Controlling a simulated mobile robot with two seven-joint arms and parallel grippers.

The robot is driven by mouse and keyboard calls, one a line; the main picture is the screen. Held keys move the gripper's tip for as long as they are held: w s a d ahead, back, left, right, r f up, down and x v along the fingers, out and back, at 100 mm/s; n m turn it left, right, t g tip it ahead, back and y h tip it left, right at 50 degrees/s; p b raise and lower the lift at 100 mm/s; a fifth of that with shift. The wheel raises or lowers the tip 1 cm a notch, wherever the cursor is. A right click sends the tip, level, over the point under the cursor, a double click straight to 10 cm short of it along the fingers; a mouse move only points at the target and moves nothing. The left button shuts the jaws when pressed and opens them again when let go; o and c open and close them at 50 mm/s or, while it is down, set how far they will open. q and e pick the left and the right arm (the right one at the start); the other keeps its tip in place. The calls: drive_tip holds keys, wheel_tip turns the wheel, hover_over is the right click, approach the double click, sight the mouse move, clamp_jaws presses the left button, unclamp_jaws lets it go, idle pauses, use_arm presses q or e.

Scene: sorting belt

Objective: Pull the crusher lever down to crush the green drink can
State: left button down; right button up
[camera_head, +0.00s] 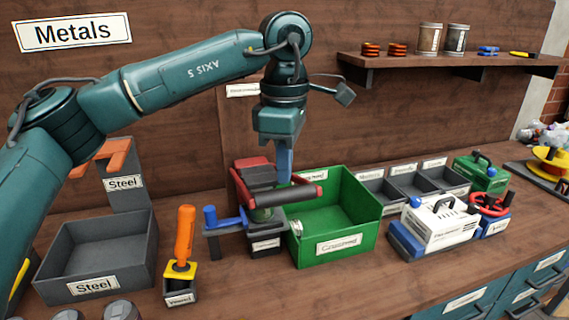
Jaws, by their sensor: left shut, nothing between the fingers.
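My left gripper (284,180) points straight down with its narrow fingers shut and nothing visible between them. Its tips are at or just above the crusher's lever (302,196), a bar with a red grip lying roughly level; I cannot tell whether they touch. The crusher (266,175) is a dark and red press on the bench, left of the green crate. My right gripper is not in view.
The green "Crushed" crate (358,238) stands right of the crusher. A grey "Steel" bin (98,287) and an orange-handled tool (184,236) are at left. Small grey bins (378,188) and a white machine (438,228) are at right. A shelf (440,60) hangs above.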

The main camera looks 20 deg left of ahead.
sight(287, 199)
use_arm(q)
drive_tip(key=shift+f, duration=0.15)
drive_tip(key=shift+s+d+f+b, duration=0.1)
drive_tip(key=shift+s+f+b, duration=0.1)
drive_tip(key=shift+f+b, duration=0.5)
drive_tip(key=shift+s+d+f+b, duration=0.15)
drive_tip(key=shift+f+b, duration=0.35)
drive_tip(key=shift+f, duration=0.25)
drive_tip(key=shift+f+b, duration=0.4)
drive_tip(key=shift+f, duration=0.15)
drive_tip(key=shift+s+d+f+b, duration=0.1)
drive_tip(key=shift+s+f+b, duration=0.05)
drive_tip(key=shift+f+b, duration=0.4)
drive_tip(key=shift+s+d+f+b, duration=0.1)
drive_tip(key=shift+f+b, duration=0.25)
drive_tip(key=shift+f, duration=0.35)
